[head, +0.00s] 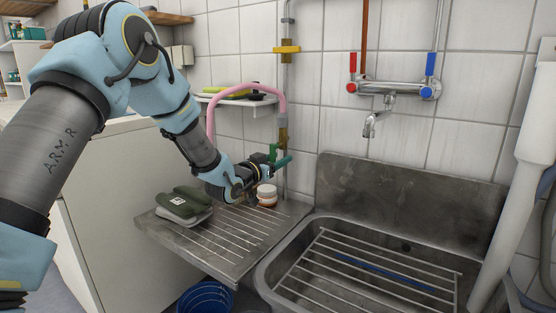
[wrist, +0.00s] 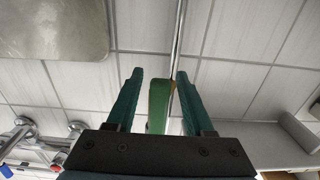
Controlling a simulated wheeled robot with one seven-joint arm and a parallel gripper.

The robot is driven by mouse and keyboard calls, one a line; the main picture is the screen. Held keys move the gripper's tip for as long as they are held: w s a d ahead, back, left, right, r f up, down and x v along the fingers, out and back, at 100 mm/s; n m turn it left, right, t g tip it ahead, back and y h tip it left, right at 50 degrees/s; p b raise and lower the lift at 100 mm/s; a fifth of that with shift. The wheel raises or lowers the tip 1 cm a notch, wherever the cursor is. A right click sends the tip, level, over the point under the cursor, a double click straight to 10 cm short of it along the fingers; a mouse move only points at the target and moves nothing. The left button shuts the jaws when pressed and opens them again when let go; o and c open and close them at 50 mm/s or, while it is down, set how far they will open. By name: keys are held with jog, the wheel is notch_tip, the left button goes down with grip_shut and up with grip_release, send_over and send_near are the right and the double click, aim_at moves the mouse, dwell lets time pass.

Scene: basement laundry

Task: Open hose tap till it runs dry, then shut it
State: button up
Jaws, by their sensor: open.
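The hose tap is a brass fitting (head: 283,136) on the thin vertical pipe left of the sink, with a green lever (head: 273,152). A pink hose (head: 247,86) arcs from it over to the left. My gripper (head: 284,160) reaches up to the tap with its teal fingers parted. Brass shows behind the lever. The hose's far end is hidden, and no running water shows.
A white jar (head: 266,196) stands on the drainboard (head: 250,238) just under my gripper. Dark green and grey items (head: 186,205) lie to its left. A small wall shelf (head: 238,100) is behind my arm. The sink (head: 409,238) and mixer tap (head: 392,90) are to the right.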

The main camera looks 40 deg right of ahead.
jog(key=v, duration=1)
jog(key=shift+a, duration=0.4)
